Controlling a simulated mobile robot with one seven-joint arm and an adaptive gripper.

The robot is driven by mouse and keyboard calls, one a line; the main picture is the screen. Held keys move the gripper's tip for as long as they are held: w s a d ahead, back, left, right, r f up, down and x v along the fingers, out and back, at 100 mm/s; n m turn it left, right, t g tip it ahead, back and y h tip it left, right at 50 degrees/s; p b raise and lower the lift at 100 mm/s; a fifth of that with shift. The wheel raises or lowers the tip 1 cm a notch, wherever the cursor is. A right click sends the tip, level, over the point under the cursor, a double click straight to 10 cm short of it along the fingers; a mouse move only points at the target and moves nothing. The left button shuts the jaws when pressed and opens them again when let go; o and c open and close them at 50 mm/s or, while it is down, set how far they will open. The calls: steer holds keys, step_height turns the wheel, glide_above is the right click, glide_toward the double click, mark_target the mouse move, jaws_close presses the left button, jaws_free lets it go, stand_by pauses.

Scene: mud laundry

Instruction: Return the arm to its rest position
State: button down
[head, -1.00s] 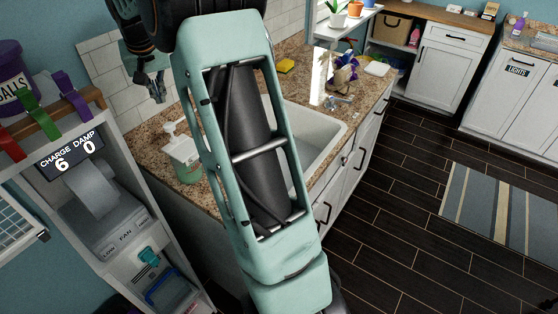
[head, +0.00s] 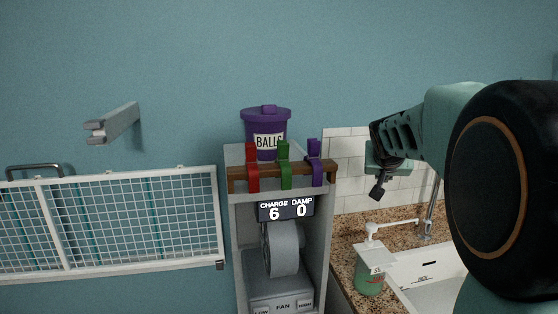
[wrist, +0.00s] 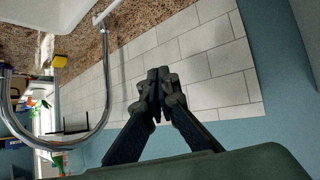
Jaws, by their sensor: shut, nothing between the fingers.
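My arm fills the right side of the head view, folded, with a large dark joint in front. My gripper (head: 378,190) hangs at its end, in front of the white tiles and above the counter by the sink. In the wrist view my gripper (wrist: 158,88) has its two dark fingers together with nothing between them. The curved metal faucet (wrist: 100,115) is beside it on the left in that view, apart from the fingers. The faucet (head: 431,210) is partly hidden by my arm in the head view.
A green soap dispenser (head: 369,277) stands on the granite counter (head: 345,250) beside the white sink (head: 425,270). A shelf unit (head: 240,220) with a purple BALLS bin (head: 266,130) and coloured clips stands left of it. A wire rack (head: 120,225) and a wall bracket (head: 113,122) are farther left.

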steer(key=s+a+n+g+y+p, duration=0.1)
steer(key=s+a+p, duration=0.2)
steer(key=s, duration=0.8)
steer(key=s+a+f+n+g+y+p, duration=0.1)
steer(key=s+a+p, duration=0.2)
steer(key=s, duration=0.9)
steer(key=s+a+f+n+g+y+p, duration=0.1)
steer(key=s+a+g+p, duration=0.1)
steer(key=s+a, duration=0.5)
steer(key=s+p, duration=0.1)
steer(key=s, duration=0.4)
steer(key=shift+s+a+y, duration=0.25)
steer(key=shift+y, duration=0.15)
steer(key=shift+d, duration=0.15)
